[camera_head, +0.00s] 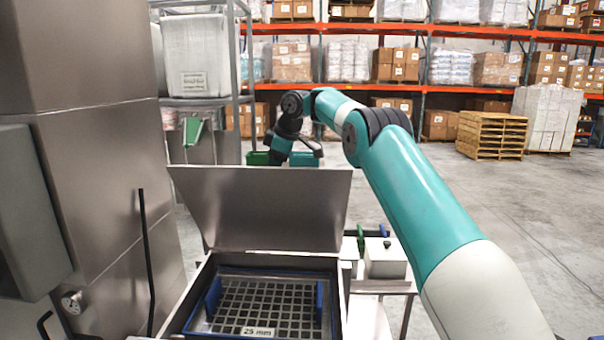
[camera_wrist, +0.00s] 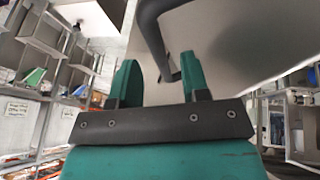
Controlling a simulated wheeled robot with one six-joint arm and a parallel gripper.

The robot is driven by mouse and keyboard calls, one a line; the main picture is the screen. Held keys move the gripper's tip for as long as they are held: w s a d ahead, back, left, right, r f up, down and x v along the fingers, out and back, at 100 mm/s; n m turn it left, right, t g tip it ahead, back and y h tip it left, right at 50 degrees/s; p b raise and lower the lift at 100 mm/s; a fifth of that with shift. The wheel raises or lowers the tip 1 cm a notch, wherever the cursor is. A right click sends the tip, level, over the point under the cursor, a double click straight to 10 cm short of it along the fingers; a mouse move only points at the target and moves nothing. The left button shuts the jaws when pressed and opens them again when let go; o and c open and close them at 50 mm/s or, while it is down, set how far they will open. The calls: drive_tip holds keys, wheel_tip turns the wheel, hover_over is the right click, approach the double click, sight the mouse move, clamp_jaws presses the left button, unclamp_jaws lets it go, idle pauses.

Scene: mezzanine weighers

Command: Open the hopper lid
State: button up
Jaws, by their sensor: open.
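The hopper lid (camera_head: 262,208) is a flat steel plate. In the head view it stands raised and tilted back over the hopper (camera_head: 337,290), whose mouth is uncovered and shows a grid inside. My gripper is behind the lid in the head view, and its fingertips are hidden there. In the wrist view my gripper (camera_wrist: 160,76) has its two teal fingers apart. A dark bent bar handle (camera_wrist: 151,30) on the pale lid surface (camera_wrist: 225,40) shows between and beyond the fingers. I cannot tell whether they touch it.
The grid (camera_head: 265,302) carries a "25 mm" label. A tall steel cabinet (camera_head: 95,150) stands close on the left, with a thin black rod (camera_head: 148,260) before it. A small pale box (camera_head: 385,262) is right of the hopper. Open floor (camera_head: 500,220) lies further right.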

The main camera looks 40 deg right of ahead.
sight(307, 178)
drive_tip(key=s+d+b, duration=0.1)
drive_tip(key=s+b, duration=0.1)
drive_tip(key=s, duration=0.1)
drive_tip(key=s+d+b, duration=0.2)
drive_tip(key=s+b, duration=0.1)
drive_tip(key=s+d+b, duration=0.1)
drive_tip(key=s+b, duration=0.1)
drive_tip(key=s, duration=0.1)
drive_tip(key=shift+s+d+f, duration=0.2)
drive_tip(key=shift+d+f, duration=0.15)
drive_tip(key=shift+d, duration=0.05)
drive_tip(key=shift+s+d+r, duration=0.15)
drive_tip(key=shift+s, duration=0.2)
